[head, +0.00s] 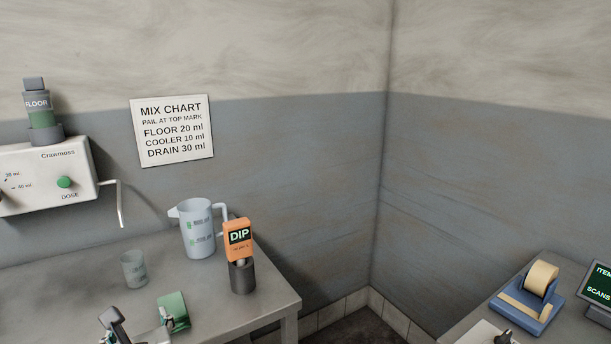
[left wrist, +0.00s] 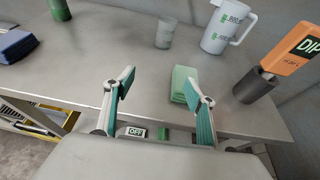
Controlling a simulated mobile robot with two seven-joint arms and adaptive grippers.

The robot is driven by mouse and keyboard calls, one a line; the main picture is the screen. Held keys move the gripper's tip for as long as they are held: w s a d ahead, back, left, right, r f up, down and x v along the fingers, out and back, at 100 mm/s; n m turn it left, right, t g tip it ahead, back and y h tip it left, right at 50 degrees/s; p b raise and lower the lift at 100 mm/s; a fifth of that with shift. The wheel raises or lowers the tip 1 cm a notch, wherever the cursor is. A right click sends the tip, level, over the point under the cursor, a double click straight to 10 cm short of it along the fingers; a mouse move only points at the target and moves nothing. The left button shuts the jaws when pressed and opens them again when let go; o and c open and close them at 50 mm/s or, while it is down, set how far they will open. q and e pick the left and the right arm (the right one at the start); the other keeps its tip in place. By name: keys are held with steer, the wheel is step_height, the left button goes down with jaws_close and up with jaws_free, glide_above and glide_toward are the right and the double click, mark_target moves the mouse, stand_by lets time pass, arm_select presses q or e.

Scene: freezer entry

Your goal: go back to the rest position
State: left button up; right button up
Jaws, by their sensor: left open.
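My left gripper (head: 138,318) is at the bottom left of the head view, near the front of the grey metal table (head: 85,280). In the left wrist view its two teal-padded fingers (left wrist: 159,80) are spread apart with nothing between them. A folded green cloth or pad (left wrist: 183,84) lies on the table just beyond the right finger. It also shows in the head view (head: 174,309), partly behind the gripper. I do not make out my right gripper.
On the table stand a clear cup (head: 134,268), a jug (head: 196,232) and an orange DIP device (head: 238,237) in a dark holder (head: 242,278). A dispenser (head: 45,175) hangs at left. A tape dispenser (head: 530,300) stands on the right-hand table. Floor shows between the tables.

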arm_select(q)
steer(key=s+a+r+m+t+y, duration=0.2)
steer(key=a+r+m+t+y, duration=0.2)
steer(key=r+m+t+y, duration=0.25)
steer(key=d+f+m+t+h, duration=0.25)
steer(key=d+m+h, duration=0.4)
steer(key=m, duration=0.55)
steer(key=d+f+m+t+h, duration=0.2)
steer(key=d+f+m+h, duration=0.35)
steer(key=m, duration=0.65)
steer(key=s+d+f+m+g+h, duration=0.25)
steer(key=d+f+m+h, duration=0.25)
steer(key=f+m+h, duration=0.25)
steer(key=s+a+f+m+g+y, duration=0.1)
steer(key=s+f+m+g, duration=0.3)
steer(key=f, duration=0.8)
steer(key=s+a+f+m+g+y, duration=0.1)
steer(key=s+f+m+g, duration=0.4)
steer(key=f, duration=0.7)
steer(key=shift+s, duration=0.75)
steer(key=shift+f, duration=0.1)
